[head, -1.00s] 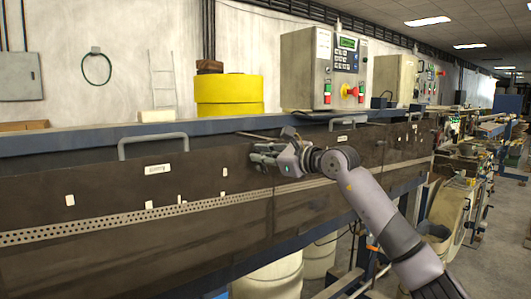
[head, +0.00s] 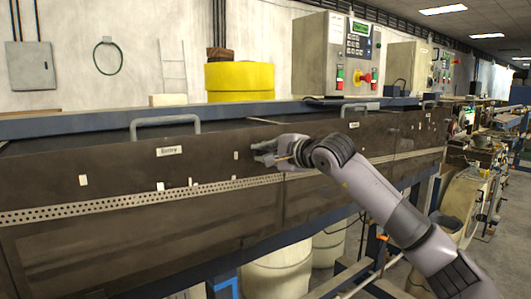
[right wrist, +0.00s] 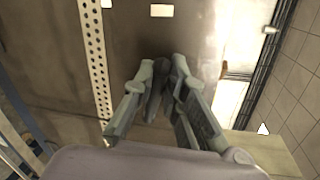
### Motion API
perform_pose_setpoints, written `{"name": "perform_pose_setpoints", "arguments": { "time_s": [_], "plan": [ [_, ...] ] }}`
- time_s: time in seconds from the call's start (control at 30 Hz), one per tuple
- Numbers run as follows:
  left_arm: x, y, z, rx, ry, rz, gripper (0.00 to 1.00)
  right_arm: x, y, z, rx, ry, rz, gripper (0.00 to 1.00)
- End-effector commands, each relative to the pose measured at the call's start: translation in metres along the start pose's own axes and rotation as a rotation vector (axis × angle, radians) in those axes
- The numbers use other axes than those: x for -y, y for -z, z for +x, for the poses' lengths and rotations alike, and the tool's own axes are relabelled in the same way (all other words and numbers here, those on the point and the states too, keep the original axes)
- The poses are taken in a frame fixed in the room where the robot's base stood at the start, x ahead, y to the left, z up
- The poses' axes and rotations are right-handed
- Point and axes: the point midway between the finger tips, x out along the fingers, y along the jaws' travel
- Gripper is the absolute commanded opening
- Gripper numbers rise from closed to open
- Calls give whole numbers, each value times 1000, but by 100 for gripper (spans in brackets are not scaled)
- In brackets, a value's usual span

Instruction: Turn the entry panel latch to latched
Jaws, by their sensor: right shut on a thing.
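The dark brown entry panel (head: 110,165) carries a white "Entry" label (head: 169,151) and a grey bar handle (head: 165,123). My right gripper (head: 262,155) is at the panel's face, right of the label, with its fingers pointing left. It is shut on the entry panel latch, which is mostly hidden by the fingers and hand. In the right wrist view my gripper (right wrist: 162,68) has its fingers close together with dark shapes between them. I cannot tell the latch's angle. A thin dark rod (head: 263,121) sticks out above the gripper. My left gripper is not in view.
A perforated metal strip (head: 120,206) runs along the panels below the gripper. Several small white tabs dot the panel. Another bar handle (head: 360,106), a yellow drum (head: 240,82) and a control box (head: 335,55) are behind. Pale barrels (head: 275,268) stand under the machine.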

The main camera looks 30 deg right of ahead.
Motion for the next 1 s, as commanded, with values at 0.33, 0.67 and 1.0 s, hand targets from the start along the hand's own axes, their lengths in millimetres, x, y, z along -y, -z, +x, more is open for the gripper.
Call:
{"name": "perform_pose_setpoints", "arguments": {
  "time_s": [0.33, 0.67, 1.0],
  "plan": [
    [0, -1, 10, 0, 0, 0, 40, -11, 0, 2, -36, -2, -186, 0],
    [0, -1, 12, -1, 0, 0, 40, -13, 0, 3, -47, -1, -241, 0],
    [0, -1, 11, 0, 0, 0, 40, -13, 1, 3, -48, -2, -242, 0]
  ]
}}
